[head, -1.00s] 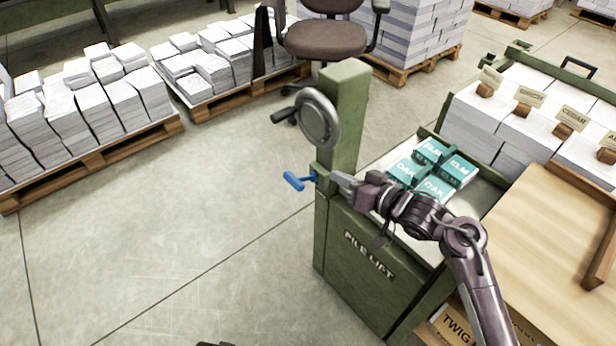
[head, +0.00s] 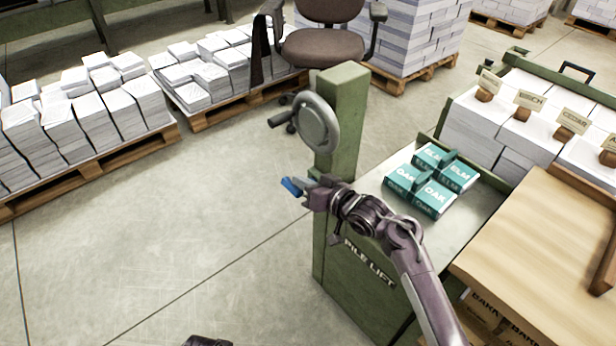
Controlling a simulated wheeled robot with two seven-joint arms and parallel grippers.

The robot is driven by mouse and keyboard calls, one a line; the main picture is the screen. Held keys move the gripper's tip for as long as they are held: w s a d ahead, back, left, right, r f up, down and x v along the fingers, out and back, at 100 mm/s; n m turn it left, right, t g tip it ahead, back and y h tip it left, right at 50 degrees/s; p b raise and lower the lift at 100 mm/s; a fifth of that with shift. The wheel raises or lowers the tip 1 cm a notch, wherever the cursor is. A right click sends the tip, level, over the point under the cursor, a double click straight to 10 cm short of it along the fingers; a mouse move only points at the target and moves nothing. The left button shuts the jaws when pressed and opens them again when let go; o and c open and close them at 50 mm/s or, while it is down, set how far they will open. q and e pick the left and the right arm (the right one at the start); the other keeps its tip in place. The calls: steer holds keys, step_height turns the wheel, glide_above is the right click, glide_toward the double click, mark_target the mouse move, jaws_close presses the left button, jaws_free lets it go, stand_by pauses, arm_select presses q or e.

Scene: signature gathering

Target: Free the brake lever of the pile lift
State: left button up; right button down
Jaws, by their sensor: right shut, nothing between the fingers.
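The pile lift (head: 340,265) is a green cabinet with an upright post and a grey handwheel (head: 316,122) on the post. The blue brake lever (head: 291,187) sticks out to the left of the post, below the handwheel. My right gripper (head: 303,186) is shut at the lever, its fingertips at or against the blue grip. It hides the lever's stem and part of the grip, so I cannot tell whether they touch. My right arm reaches across the front of the post from the lower right.
Teal packs marked ELM and OAK (head: 433,180) lie on the lift's top. A wooden bench (head: 530,235) and labelled paper stacks stand to the right. A brown chair (head: 322,45) stands behind the post. Pallets of paper (head: 85,185) are at left. The floor left of the lift is clear.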

steer(key=shift+s+a+f, duration=0.1)
steer(key=shift+f, duration=0.05)
stand_by(0.4)
steer(key=shift+n, duration=0.3)
